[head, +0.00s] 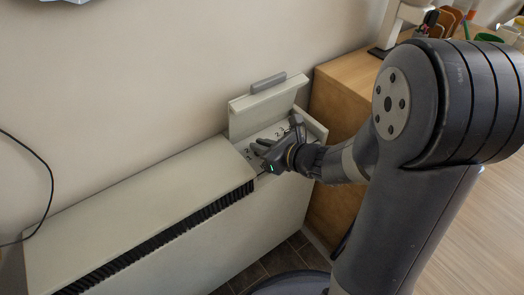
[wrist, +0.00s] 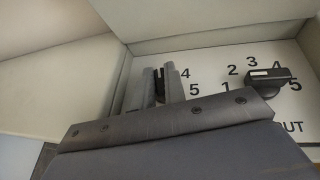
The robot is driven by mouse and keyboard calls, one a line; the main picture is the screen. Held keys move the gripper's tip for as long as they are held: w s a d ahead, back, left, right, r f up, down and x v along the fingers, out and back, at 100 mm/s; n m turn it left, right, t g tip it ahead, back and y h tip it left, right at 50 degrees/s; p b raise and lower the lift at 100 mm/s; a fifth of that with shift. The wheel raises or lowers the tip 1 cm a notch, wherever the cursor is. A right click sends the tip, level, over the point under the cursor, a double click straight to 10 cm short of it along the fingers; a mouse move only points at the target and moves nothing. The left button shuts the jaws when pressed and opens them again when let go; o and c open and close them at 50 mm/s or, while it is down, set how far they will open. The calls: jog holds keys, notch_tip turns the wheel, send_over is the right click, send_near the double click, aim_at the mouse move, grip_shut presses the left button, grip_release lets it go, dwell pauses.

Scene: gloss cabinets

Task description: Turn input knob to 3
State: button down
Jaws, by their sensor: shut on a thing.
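A control panel (wrist: 215,62) lies in the recess of a pale heater (head: 150,205), under a raised lid (head: 265,104). In the wrist view my gripper (wrist: 160,84) is shut on a dark knob at the left dial. That knob is mostly hidden between the fingers; only 4 and 5 of its numbers show, and its setting and label are hidden. A second black knob (wrist: 268,84) sits free at the right dial, numbered 1 to 5. The label below it shows only "PUT". In the head view my gripper (head: 258,148) reaches into the recess from the right.
The recess walls and raised lid, with its grey handle (head: 268,82), closely surround the panel. A wooden desk (head: 345,75) stands against the heater's right end. A dark grille (head: 165,235) runs along the heater's front edge. A black cable (head: 48,180) hangs at left.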

jog(key=shift+m+t+h+b, duration=0.3)
jog(key=shift+m+t+b, duration=0.1)
jog(key=shift+m, duration=0.1)
jog(key=c, duration=1.5)
grip_release()
jog(key=shift+o, duration=0.2)
jog(key=p+v, duration=0.3)
jog(key=v, duration=0.8)
jog(key=shift+p, duration=0.35)
jog(key=shift+a, duration=0.1)
